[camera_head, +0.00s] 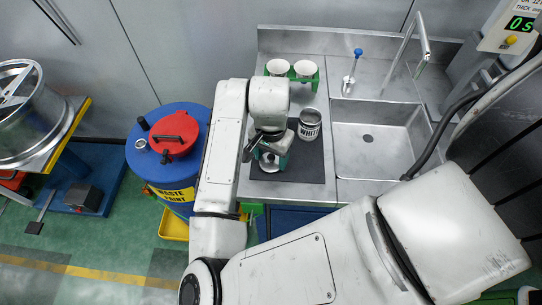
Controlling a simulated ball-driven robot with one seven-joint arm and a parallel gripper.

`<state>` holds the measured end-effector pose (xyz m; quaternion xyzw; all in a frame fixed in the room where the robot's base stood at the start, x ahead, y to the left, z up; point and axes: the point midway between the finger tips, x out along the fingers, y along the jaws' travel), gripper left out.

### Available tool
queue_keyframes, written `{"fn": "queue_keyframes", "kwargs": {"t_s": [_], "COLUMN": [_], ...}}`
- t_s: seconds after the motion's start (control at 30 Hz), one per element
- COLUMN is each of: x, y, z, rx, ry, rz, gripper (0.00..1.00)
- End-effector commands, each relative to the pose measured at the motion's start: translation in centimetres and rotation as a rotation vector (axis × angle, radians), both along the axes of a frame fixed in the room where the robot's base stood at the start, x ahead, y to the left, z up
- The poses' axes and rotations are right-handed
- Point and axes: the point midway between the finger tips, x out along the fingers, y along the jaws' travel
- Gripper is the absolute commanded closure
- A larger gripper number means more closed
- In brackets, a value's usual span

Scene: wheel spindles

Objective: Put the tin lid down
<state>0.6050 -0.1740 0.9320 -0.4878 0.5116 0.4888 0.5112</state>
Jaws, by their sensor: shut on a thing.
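The tin lid (269,164) is a small round silvery disc at my gripper (270,156), over the front left part of a dark mat (310,167). My gripper is shut on it. The arm's end hides part of the lid, and I cannot tell whether the lid touches the mat. An open paint tin (311,130) with a dark and white label stands upright on the mat, just right of and behind my gripper.
A green holder with two white cups (278,67) stands at the back of the steel bench. A blue-topped tool (352,66) stands by the sink (372,138). A blue waste drum (170,172) with a red lid is left of my arm. Bare mat lies right of my gripper.

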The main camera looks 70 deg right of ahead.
Motion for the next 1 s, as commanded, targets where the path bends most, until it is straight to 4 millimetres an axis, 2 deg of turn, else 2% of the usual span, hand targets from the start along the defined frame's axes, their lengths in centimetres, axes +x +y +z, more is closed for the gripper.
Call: {"fn": "queue_keyframes", "kwargs": {"t_s": [0.1,0.43,0.47,0.7,1.0], "x": [0.0,-0.01,0.0,-0.01,-0.01], "y": [0.06,0.03,0.03,0.03,0.03], "z": [-1.14,-1.51,-1.49,-1.39,-1.13], "rx": [0.001,0.0,0.0,0.0,0.0], "ry": [0.0,-0.001,-0.001,-0.001,-0.001], "rz": [0.0,0.0,0.0,0.0,0.0], "gripper": [0.65,0.65,0.36,0.13,0.11]}}
